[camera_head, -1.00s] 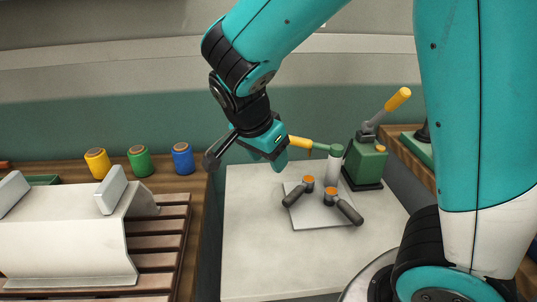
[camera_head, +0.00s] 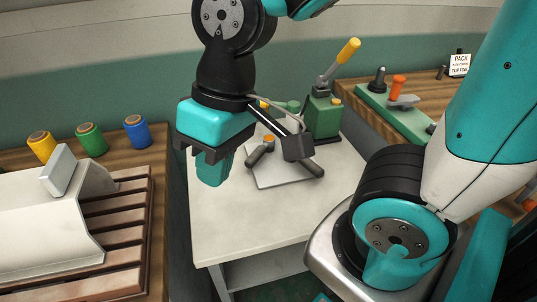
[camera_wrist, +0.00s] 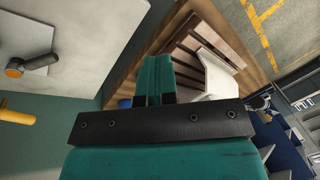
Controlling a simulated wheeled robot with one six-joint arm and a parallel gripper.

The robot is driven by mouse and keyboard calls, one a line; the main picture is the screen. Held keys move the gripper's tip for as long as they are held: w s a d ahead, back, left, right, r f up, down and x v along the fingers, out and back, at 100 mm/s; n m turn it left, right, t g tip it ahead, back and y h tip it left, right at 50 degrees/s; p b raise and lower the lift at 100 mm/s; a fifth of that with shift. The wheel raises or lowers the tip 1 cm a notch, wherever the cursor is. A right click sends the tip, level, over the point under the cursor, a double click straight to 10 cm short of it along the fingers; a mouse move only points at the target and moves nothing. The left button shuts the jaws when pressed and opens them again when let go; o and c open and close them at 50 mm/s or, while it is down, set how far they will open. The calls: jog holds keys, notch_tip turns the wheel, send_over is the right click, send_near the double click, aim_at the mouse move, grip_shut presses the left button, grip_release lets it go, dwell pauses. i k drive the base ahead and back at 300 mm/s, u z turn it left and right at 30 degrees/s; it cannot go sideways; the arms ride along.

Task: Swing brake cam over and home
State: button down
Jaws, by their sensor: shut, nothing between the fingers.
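My gripper (camera_head: 212,182) is shut and empty, pointing down above the left part of the white table. In the wrist view its teal fingers (camera_wrist: 155,80) are together. A pale plate (camera_head: 275,178) on the table carries two dark levers with orange-capped pivots. The left lever (camera_head: 258,154) shows; the right lever (camera_head: 312,168) is partly hidden by my gripper's black part, its cap covered. One orange-capped lever (camera_wrist: 35,64) also shows in the wrist view. I cannot tell which part is the brake cam. My gripper is apart from both levers.
A green block with a yellow-handled lever (camera_head: 340,60) stands behind the plate. A green fixture with an orange knob (camera_head: 398,85) is on the right bench. Yellow, green and blue spools (camera_head: 136,130) stand at left by a slatted rack (camera_head: 125,215). The table's front (camera_head: 235,235) is clear.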

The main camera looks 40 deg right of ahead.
aim_at(268, 140)
jog(key=k, duration=0.5)
jog(key=u, duration=1.4)
jog(key=i, duration=0.6)
jog(key=z, duration=1.25)
